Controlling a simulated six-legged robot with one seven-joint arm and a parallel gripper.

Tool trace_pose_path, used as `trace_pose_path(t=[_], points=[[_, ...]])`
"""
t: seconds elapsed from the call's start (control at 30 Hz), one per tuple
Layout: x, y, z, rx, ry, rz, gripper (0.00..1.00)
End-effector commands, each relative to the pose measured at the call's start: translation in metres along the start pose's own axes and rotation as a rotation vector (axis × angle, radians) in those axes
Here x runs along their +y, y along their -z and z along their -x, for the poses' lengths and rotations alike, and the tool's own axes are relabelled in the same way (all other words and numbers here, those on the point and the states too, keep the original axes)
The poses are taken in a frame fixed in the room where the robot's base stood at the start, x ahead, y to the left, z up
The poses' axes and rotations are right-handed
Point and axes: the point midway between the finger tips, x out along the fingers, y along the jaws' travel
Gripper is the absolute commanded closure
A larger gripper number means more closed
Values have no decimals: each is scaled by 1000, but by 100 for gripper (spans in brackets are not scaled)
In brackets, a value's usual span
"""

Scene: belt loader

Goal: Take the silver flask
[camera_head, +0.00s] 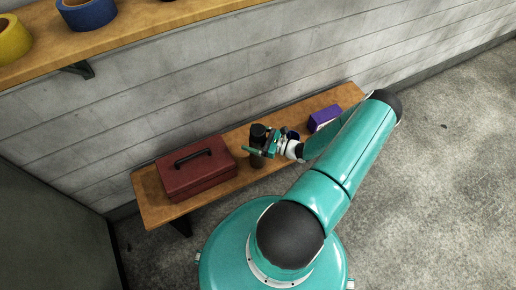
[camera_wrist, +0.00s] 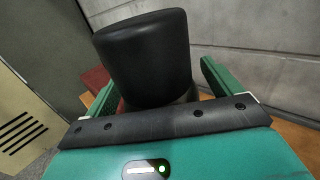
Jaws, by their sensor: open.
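The flask stands upright on the wooden bench, with its black cap (camera_head: 258,131) uppermost. Its body is mostly hidden behind my gripper in the head view. In the wrist view the large black cap (camera_wrist: 143,58) fills the upper middle, and only a small strip of the body shows below it. My gripper (camera_head: 260,145) is open at the flask. In the wrist view my gripper's green fingers (camera_wrist: 160,88) stand one on each side of the flask. I cannot tell whether either finger touches it.
A dark red toolbox (camera_head: 195,172) with a black handle sits on the bench (camera_head: 150,205) left of the flask. A purple box (camera_head: 324,118) lies to the right. The wall runs close behind. A shelf (camera_head: 130,32) above holds yellow tape (camera_head: 10,42) and blue tape (camera_head: 90,14).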

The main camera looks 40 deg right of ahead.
Motion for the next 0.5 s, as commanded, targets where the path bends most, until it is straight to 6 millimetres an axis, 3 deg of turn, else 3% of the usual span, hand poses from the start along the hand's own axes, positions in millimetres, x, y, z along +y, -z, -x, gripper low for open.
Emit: trace_pose_path(t=[0.17,0.5], points=[[0,0,0,0,0,0,10],[0,0,0,0,0,0,77]])
